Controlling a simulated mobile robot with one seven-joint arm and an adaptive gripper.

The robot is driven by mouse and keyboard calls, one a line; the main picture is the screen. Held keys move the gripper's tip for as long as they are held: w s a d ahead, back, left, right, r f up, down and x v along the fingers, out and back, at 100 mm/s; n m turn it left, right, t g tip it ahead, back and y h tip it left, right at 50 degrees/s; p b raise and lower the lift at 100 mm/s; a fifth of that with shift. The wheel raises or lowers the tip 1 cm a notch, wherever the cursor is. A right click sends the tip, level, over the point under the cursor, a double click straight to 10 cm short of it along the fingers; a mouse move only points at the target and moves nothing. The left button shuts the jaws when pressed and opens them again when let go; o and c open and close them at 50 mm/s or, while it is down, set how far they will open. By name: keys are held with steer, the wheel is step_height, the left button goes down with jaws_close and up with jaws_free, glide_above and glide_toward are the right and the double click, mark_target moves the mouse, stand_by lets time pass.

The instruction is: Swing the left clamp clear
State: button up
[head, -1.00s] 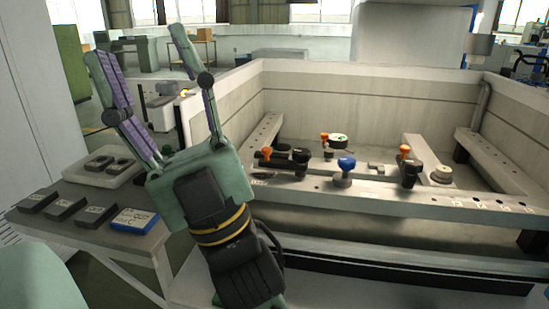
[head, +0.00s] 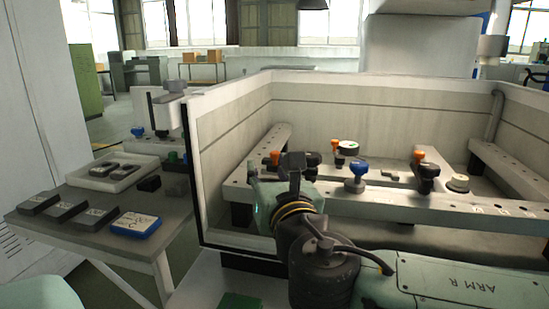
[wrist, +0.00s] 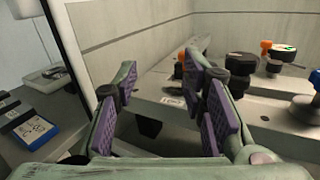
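The left clamp shows its orange knob (head: 275,157) and dark body (head: 312,159) on the fixture rail, just beyond my gripper (head: 273,168) in the head view, which hides part of it. In the wrist view, the fingers of my gripper (wrist: 160,64) stand apart with nothing between them. The orange knob (wrist: 181,58) shows past the fingertips, partly behind the right finger. A round black knob (wrist: 240,62) is right of that finger. The fingers appear apart from the clamp. The right clamp (head: 427,168), also orange-knobbed, stands farther right.
A blue knob (head: 357,170) stands on the front rail (head: 390,200), right of my gripper. Another orange knob (head: 335,146) and a white-faced dial (head: 348,147) are behind. The tank's left wall (head: 190,150) rises nearby. A side table (head: 90,235) holds several dark blocks and a blue-edged item.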

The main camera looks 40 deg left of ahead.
mark_target(276, 156)
steer(key=shift+t+h, duration=0.6)
steer(key=w+a+p, duration=0.1)
steer(key=w+a, duration=0.1)
steer(key=w, duration=0.1)
steer(key=w+a+f+p, duration=0.1)
steer(key=w+a+p, duration=0.1)
steer(key=w+a, duration=0.1)
steer(key=w+a+p, duration=0.2)
steer(key=w, duration=0.1)
steer(key=shift+a+f, duration=0.2)
steer(key=shift+f, duration=0.05)
steer(key=shift+s, duration=0.1)
steer(key=shift+c, duration=0.2)
jaws_close()
